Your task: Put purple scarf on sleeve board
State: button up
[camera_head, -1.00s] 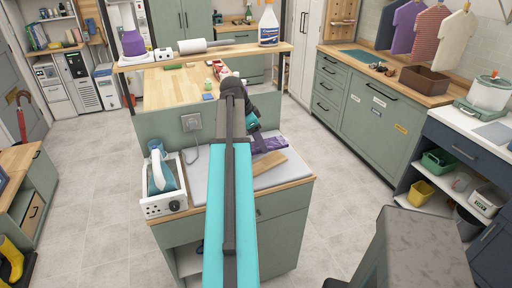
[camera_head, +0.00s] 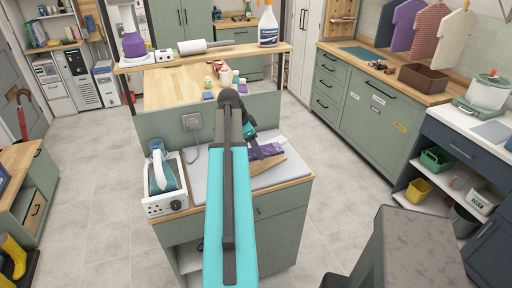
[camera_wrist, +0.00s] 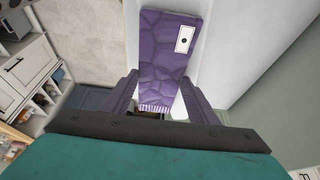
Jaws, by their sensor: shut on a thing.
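The purple scarf (camera_head: 269,151) is a folded, patterned cloth at the right of the grey pad on the near counter. In the wrist view the scarf (camera_wrist: 168,50) shows a white label with a dark dot and a short fringe. My gripper (camera_wrist: 165,92) has a finger on each side of the scarf's fringed end and is shut on it. In the head view my gripper (camera_head: 253,149) is partly hidden by my arm. A tan, narrow board (camera_head: 268,166), likely the sleeve board, lies just below the scarf. I cannot tell whether they touch.
A steam iron (camera_head: 162,173) stands in a white holder at the counter's left. The grey pad (camera_head: 215,180) is clear on its near side. A raised panel with a socket (camera_head: 192,122) backs the counter. A spray bottle (camera_head: 268,24) stands on the shelf beyond.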

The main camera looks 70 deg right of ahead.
jog(key=shift+f, duration=0.15)
jog(key=o, duration=1.1)
jog(key=shift+o, duration=0.2)
jog(key=b+v, duration=0.3)
jog(key=v, duration=0.9)
jog(key=shift+r, duration=0.2)
